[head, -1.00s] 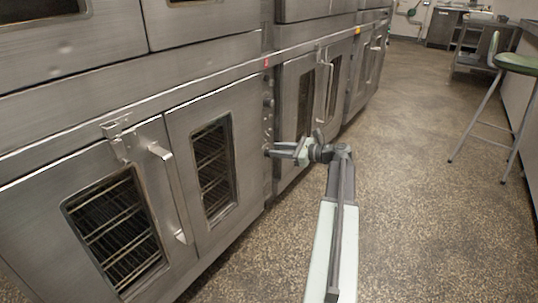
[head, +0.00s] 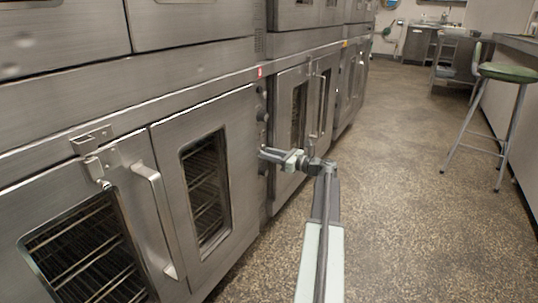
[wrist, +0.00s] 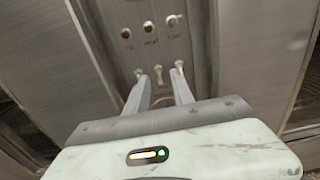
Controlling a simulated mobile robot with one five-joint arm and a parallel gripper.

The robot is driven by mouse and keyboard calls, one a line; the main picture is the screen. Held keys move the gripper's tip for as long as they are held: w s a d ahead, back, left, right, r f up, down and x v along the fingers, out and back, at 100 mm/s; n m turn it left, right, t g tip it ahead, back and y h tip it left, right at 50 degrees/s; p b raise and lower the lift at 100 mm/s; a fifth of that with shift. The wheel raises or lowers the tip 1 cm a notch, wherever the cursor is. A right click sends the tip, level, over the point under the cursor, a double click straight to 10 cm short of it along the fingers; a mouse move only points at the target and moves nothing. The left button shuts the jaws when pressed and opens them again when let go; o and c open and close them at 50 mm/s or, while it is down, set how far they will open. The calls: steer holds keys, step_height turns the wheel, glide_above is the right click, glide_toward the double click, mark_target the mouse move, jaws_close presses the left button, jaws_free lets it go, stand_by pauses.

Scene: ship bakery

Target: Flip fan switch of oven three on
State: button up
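The lower oven's control panel (head: 262,125) is a narrow strip right of the oven doors in the head view, with dark knobs above my gripper (head: 266,156). In the wrist view the panel (wrist: 152,48) shows a row of round indicator lights with small labels I cannot read surely. Below them is a row of small switches, with the middle switch (wrist: 158,71) between the fingertips. My gripper (wrist: 160,76) is open, its two fingers apart and pointing at the switch row. I cannot tell whether they touch the panel or which way the switches are set.
The left oven door with its handle (head: 158,215) and the right door (head: 205,185) are shut. More ovens (head: 300,105) continue beyond the panel. A green-topped stool (head: 507,73) stands at the right beside a counter. The speckled floor (head: 400,170) between is clear.

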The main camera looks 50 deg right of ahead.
steer(key=shift+w+a, duration=0.1)
steer(key=shift+w, duration=0.2)
steer(key=shift+c, duration=0.3)
